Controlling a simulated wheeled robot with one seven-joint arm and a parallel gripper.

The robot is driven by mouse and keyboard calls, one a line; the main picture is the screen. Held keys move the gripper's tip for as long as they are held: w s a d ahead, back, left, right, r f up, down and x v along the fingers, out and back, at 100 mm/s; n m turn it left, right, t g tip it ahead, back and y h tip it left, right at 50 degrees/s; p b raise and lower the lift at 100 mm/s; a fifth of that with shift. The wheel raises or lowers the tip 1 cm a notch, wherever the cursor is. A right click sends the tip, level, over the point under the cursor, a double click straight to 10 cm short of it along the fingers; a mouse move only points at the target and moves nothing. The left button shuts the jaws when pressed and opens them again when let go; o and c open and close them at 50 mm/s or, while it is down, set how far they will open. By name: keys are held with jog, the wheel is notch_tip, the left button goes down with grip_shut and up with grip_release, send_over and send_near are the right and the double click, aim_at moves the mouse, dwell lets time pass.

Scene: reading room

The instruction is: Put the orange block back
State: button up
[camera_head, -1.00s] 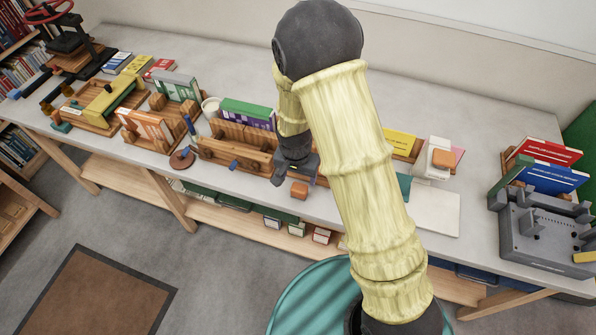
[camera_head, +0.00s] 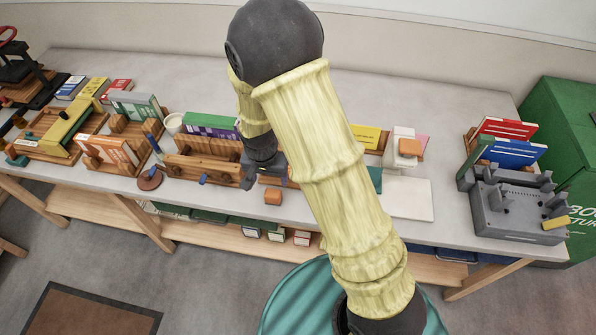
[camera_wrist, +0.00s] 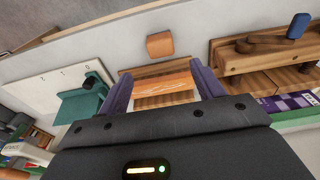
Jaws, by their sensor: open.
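A small orange block (camera_head: 272,197) lies on the grey table near its front edge, below my gripper in the head view. It also shows in the wrist view (camera_wrist: 160,45), beyond my fingertips and apart from them. My gripper (camera_head: 264,172) hangs over the table, partly hidden by my arm in the head view. In the wrist view its two purple-grey fingers (camera_wrist: 160,72) are open. Between them I see a wooden holder (camera_wrist: 152,100) with a flat orange piece (camera_wrist: 163,84) with pale marks; contact cannot be told. Another orange block (camera_head: 410,147) sits at a white stack, right of my arm.
A wooden press (camera_head: 207,167) stands left of my gripper. A teal piece (camera_wrist: 85,100) and a white board (camera_head: 407,199) lie to the right in the head view. A grey fixture (camera_head: 515,210) is at the far right.

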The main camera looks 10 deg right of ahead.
jog(key=s+d+r+n+t, duration=0.1)
jog(key=s+d+r+n, duration=0.3)
jog(key=s+d+r, duration=0.7)
jog(key=d+r, duration=0.2)
jog(key=d, duration=0.1)
jog(key=shift+r, duration=0.3)
dwell(0.4)
